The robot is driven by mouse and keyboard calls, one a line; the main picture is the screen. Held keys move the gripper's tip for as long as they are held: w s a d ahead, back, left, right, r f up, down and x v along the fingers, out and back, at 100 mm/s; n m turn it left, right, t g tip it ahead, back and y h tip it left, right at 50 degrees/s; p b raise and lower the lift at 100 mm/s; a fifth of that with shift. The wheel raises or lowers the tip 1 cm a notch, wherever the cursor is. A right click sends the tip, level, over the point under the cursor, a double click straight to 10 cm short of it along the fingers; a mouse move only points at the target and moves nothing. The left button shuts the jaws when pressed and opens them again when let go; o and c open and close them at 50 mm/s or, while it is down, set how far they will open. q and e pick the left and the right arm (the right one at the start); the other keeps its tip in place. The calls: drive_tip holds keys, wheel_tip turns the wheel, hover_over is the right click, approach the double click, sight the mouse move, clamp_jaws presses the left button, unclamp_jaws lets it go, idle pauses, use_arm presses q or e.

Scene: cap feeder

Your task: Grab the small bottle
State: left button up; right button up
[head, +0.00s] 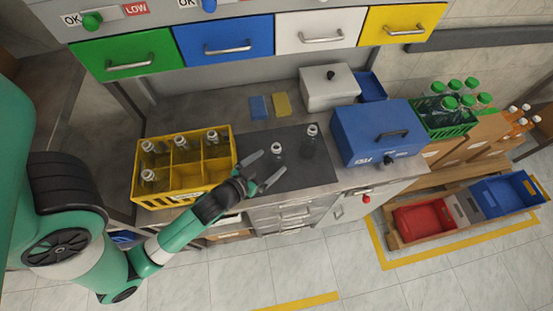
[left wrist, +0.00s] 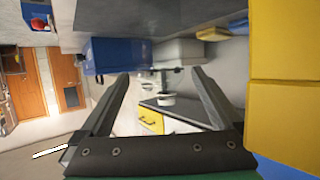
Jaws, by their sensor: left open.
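Two small clear bottles stand upright on a dark mat (head: 290,172) in the head view. The nearer bottle (head: 277,151) is close to my left gripper (head: 264,169), and the other bottle (head: 311,133) stands farther right and back. My left gripper is open, its fingers spread just in front and to the left of the nearer bottle, holding nothing. In the left wrist view the fingers of my left gripper (left wrist: 161,74) are apart; a pale, round shape shows between them, too unclear to name. My right gripper is in neither view.
A yellow crate (head: 183,199) with several bottles stands left of the mat. A blue box (head: 372,135) and a white box (head: 328,92) stand right and behind. Blue (head: 258,107) and yellow (head: 282,104) sponge-like pads lie behind the mat. Drawers hang above the back.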

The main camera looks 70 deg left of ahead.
sight(276, 155)
use_arm(q)
drive_tip(key=x, duration=0.5)
drive_tip(key=shift+a+b, duration=0.3)
drive_tip(key=shift+a, duration=0.05)
drive_tip(key=shift+s, duration=0.1)
drive_tip(key=c, duration=1.3)
drive_tip(key=shift+r, duration=0.15)
